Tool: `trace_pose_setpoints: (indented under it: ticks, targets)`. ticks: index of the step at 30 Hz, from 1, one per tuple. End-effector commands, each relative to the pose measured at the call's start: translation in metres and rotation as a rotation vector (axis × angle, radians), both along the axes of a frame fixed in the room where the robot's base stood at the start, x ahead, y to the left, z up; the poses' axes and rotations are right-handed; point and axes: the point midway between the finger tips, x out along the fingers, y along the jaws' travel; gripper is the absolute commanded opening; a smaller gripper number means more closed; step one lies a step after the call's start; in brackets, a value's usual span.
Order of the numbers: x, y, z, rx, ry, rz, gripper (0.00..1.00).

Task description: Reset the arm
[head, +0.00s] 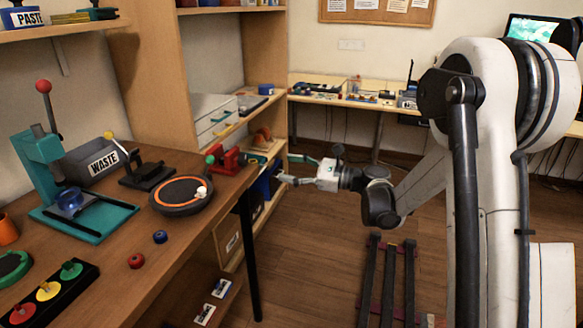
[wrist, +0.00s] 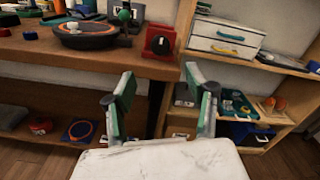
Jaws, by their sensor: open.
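My gripper (head: 290,169) is in the middle of the head view, to the right of the workbench's end and in front of the wooden shelf unit. My arm reaches to it from the right. In the wrist view my gripper (wrist: 157,90) shows two green-padded fingers spread wide apart, with nothing between them. The fingers point toward the gap between the workbench (wrist: 50,48) and the shelf unit. The gripper appears apart from every object around it.
The shelf unit (head: 262,50) holds drawers and bins. The floor (head: 300,262) below my gripper is open.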

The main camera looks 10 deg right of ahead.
Motion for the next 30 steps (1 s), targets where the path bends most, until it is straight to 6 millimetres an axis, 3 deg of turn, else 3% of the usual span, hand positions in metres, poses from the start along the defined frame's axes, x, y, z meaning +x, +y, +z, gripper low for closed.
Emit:
trace_pose_setpoints:
  ticks: [12, 17, 30]
  targets:
    - [-0.002, -0.002, 0.001, -0.003, -0.002, 0.0, 0.51]
    - [-0.01, 0.003, 0.011, -0.071, -0.028, -0.003, 0.51]
    - [-0.082, 0.017, 0.058, -0.567, -0.241, 0.026, 0.51]
